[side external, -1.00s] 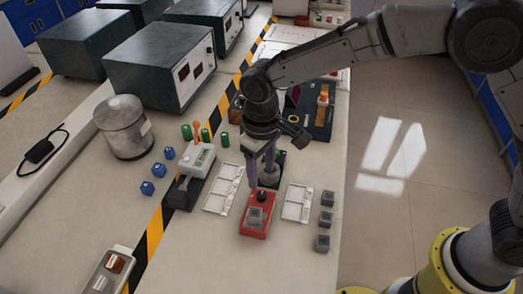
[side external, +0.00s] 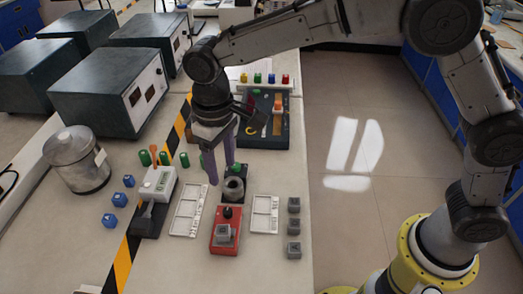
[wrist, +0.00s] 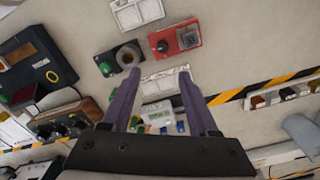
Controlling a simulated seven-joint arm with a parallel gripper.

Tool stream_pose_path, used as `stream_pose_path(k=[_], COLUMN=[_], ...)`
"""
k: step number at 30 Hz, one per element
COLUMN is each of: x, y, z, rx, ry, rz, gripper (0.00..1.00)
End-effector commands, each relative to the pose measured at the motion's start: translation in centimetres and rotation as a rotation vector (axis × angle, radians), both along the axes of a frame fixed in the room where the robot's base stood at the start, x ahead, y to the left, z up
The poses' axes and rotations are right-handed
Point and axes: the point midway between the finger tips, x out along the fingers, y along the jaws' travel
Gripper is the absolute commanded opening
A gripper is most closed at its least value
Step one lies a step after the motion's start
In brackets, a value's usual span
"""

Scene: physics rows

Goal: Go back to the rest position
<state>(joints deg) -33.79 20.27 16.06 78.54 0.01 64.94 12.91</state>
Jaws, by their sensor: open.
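My gripper (side external: 221,173) is open and empty, its two purple fingers pointing down above the table, behind the red box (side external: 219,246). A grey lettered cube (side external: 224,233) sits on the front of the red box, with a dark knob behind it. A dark block with a grey metal ring-shaped part (side external: 234,188) stands just behind the red box, close to the fingers in the picture. In the wrist view the fingers (wrist: 158,74) are spread with nothing between them, and the red box (wrist: 162,47) lies beyond them.
White slotted trays (side external: 186,212) (side external: 264,214) flank the red box. Several grey cubes (side external: 293,226) stand right, blue cubes (side external: 109,221) left. A grey-white device (side external: 157,185), green cylinders (side external: 164,158), a metal canister (side external: 77,160) and a dark panel (side external: 266,135) stand nearby.

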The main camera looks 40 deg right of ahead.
Motion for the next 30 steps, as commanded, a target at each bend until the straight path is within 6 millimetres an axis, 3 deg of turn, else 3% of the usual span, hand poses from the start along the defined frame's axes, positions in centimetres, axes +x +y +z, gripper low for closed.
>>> stream_pose_path(k=[4, 7, 12, 15, 18, 22, 27, 30], x=[1.5, 0.8, -2.9, -5.9, -9.4, -14.3, -20.1, -22.0], y=[-3.2, -7.3, -14.3, -17.8, -20.8, -23.9, -26.0, -26.4], z=[4.7, 8.8, 13.7, 15.4, 16.2, 15.7, 12.8, 10.7], rx=[0.049, 0.081, 0.117, 0.129, 0.136, 0.133, 0.116, 0.105], ry=[-0.081, -0.144, -0.246, -0.306, -0.364, -0.435, -0.499, -0.504], rz=[-0.073, -0.146, -0.253, -0.304, -0.348, -0.396, -0.425, -0.414], gripper=[0.6, 0.6, 0.6, 0.6, 0.6, 0.6, 0.6, 0.6])
